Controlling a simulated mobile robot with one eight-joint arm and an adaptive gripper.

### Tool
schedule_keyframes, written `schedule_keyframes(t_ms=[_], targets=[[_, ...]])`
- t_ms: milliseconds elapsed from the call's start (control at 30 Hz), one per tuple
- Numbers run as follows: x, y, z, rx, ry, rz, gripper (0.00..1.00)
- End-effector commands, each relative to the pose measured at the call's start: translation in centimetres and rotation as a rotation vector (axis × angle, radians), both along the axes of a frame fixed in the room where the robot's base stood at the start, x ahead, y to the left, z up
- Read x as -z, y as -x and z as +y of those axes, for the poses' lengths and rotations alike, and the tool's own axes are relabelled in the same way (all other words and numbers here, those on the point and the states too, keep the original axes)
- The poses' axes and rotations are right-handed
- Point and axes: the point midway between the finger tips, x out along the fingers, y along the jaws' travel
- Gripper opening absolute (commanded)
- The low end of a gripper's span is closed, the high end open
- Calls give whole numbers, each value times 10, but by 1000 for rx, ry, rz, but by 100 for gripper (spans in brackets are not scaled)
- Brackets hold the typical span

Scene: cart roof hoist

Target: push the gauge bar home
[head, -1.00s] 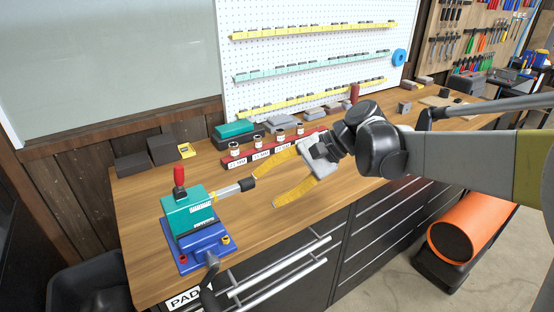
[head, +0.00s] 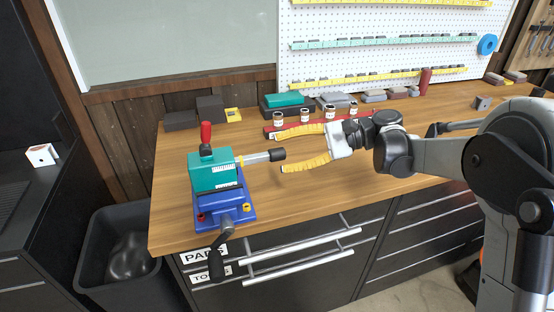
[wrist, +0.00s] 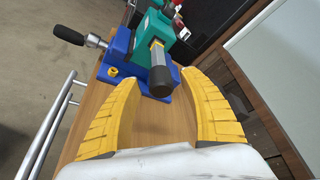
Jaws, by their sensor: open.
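The gauge bar (head: 257,157) is a silver rod with a dark cap (head: 278,154), sticking out of the right side of a teal block (head: 215,172) on a blue vise (head: 226,208). My gripper (head: 281,152) is open, with yellow fingers, to the right of the bar and in line with it. The cap lies about level with the fingertips, between them in the picture. In the wrist view my gripper (wrist: 160,78) shows nothing held, and the cap (wrist: 161,81) appears just between or beyond the tips; contact cannot be told. The bar's inner end is hidden in the block.
A red-knobbed handle (head: 206,135) stands on top of the block. A crank (head: 217,258) hangs at the vise's front. A red rack (head: 290,131) with small jars lies behind my fingers. The wooden bench top (head: 310,197) is clear in front of them.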

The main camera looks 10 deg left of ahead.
Motion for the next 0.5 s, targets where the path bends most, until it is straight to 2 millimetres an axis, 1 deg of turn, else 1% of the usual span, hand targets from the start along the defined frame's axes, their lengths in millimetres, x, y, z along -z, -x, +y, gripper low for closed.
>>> schedule_keyframes(t_ms=[33, 100, 200, 467, 500], targets=[[4, 2, 6, -1, 0, 0, 51], [5, 4, 13, -1, 0, 0, 51], [6, 5, 18, 0, 0, 0, 51], [5, 5, 19, 1, 1, 1, 51], [5, 5, 19, 1, 1, 0, 47]])
